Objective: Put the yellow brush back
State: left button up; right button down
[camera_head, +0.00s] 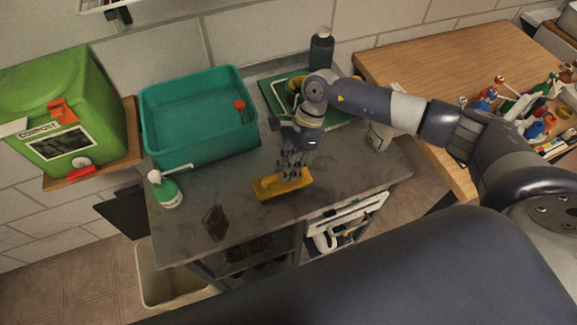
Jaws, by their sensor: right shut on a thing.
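The yellow brush (268,187) is a flat, yellow block low over the front middle of the grey worktop. My right gripper (291,175) comes down on it from above and is shut on it. The fingers hide part of its top, and I cannot tell whether its underside touches the worktop. My left gripper is not in view.
A teal basin (198,146) stands at the back left, with a green and white spray bottle (166,190) in front. A green tray (272,92) and dark bottle (321,50) are behind my arm. A small dark brown item (215,222) lies at the front left.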

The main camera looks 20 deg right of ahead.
jog(key=shift+f, duration=0.2)
jog(key=c, duration=1.6)
grip_release()
jog(key=shift+r, duration=0.1)
jog(key=shift+r, duration=0.15)
jog(key=shift+w+d+r, duration=0.15)
jog(key=shift+r, duration=0.05)
jog(key=b+v, duration=0.4)
jog(key=v, duration=0.7)
jog(key=shift+d+r, duration=0.1)
jog(key=shift+r, duration=0.1)
